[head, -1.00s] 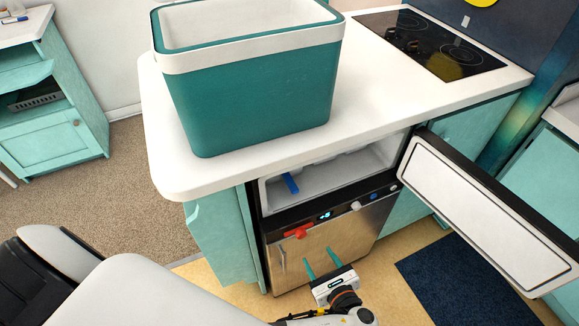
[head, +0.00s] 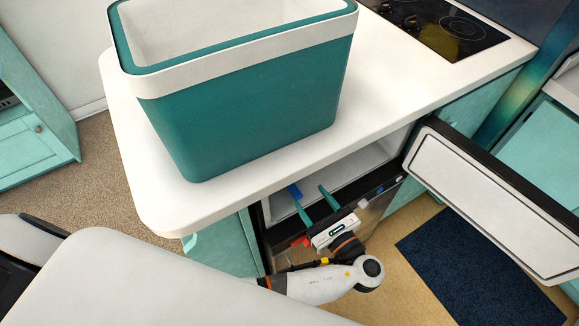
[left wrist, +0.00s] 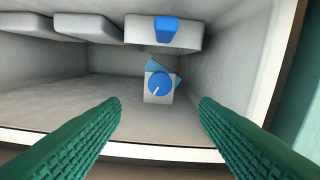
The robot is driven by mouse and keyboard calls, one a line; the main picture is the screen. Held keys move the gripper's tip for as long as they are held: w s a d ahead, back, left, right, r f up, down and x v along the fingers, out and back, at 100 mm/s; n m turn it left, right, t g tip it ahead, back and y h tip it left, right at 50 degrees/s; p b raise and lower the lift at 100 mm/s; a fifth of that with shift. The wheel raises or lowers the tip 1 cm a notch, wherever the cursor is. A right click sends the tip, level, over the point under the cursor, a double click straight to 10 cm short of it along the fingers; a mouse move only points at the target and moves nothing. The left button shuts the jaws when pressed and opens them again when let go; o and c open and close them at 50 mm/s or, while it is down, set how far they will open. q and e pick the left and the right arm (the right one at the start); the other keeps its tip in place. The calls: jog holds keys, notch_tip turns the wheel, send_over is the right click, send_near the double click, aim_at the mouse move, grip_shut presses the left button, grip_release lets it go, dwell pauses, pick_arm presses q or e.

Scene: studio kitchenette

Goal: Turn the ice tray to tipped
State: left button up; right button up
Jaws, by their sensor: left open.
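The open freezer compartment (head: 350,180) is below the counter. In the left wrist view, pale tray-like shapes (left wrist: 87,27) line its top. One pale block there carries a blue tab (left wrist: 166,31). Below it is a small grey block with a round blue knob (left wrist: 159,83) bearing a white mark. I cannot tell for sure which part is the ice tray. In the head view a blue piece (head: 294,190) shows inside at the left. My left gripper (head: 316,207) is open and empty at the compartment mouth, its green fingers either side of the knob and short of it. My right gripper is out of view.
The freezer door (head: 490,205) stands open to the right. A large teal cooler box (head: 250,110) sits on the white counter (head: 150,195) above. A red handle (head: 290,241) is beside my left gripper. The compartment's front edge (left wrist: 160,151) lies beneath my fingers.

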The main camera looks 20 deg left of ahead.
pick_arm(q)
jog(key=x, duration=0.8)
jog(key=shift+w+a, duration=0.45)
jog(key=shift+a, duration=0.2)
jog(key=c, duration=1)
jog(key=shift+p, duration=0.3)
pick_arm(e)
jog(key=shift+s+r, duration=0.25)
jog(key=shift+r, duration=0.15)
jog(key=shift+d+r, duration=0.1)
